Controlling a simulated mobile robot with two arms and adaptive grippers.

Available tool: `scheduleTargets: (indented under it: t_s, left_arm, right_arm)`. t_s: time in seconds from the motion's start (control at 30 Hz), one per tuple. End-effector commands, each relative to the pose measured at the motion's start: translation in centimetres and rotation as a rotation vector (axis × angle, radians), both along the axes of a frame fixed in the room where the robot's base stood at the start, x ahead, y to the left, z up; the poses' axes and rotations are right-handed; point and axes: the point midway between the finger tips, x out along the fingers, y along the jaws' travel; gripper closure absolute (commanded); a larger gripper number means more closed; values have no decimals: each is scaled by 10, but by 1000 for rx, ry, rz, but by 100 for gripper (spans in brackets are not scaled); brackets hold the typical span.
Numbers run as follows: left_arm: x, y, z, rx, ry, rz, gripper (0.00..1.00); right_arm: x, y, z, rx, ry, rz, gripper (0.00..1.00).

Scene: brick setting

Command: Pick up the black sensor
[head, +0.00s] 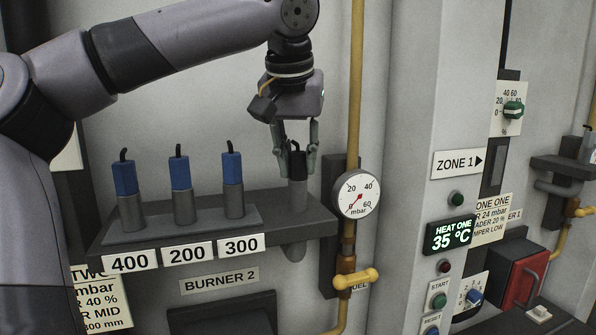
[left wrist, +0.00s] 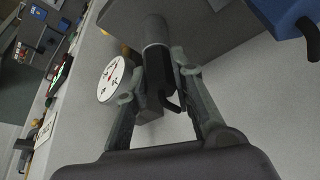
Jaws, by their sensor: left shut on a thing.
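The black sensor (head: 298,166) stands upright at the right end of the grey shelf (head: 310,222), with its lower grey part passing into the shelf and a rounded end showing below. My left gripper (head: 297,160) comes down from above with its two fingers on either side of the black top, shut on it. In the left wrist view the black sensor (left wrist: 158,70) sits between the fingertips of the left gripper (left wrist: 165,75), its bent black cable pointing toward the palm. The right gripper is not in view.
Three blue-topped sensors (head: 180,170) stand in a rack left of the black one, above labels 400, 200 and 300. A pressure gauge (head: 358,194) and a yellow pipe (head: 354,90) are close on the right. Panel controls, including a red box (head: 522,275), are farther right.

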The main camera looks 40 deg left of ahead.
Motion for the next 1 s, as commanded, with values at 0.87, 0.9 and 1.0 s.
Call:
scheduleTargets:
  t_s: [0.87,0.9,1.0]
  left_arm:
    - [1,0,70,0,-2,2,100]
    - [0,-1,75,0,-3,1,100]
    - [0,0,87,-1,-2,1,100]
  right_arm:
    - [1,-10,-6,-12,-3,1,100]
    - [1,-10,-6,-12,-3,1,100]
    - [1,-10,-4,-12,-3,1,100]
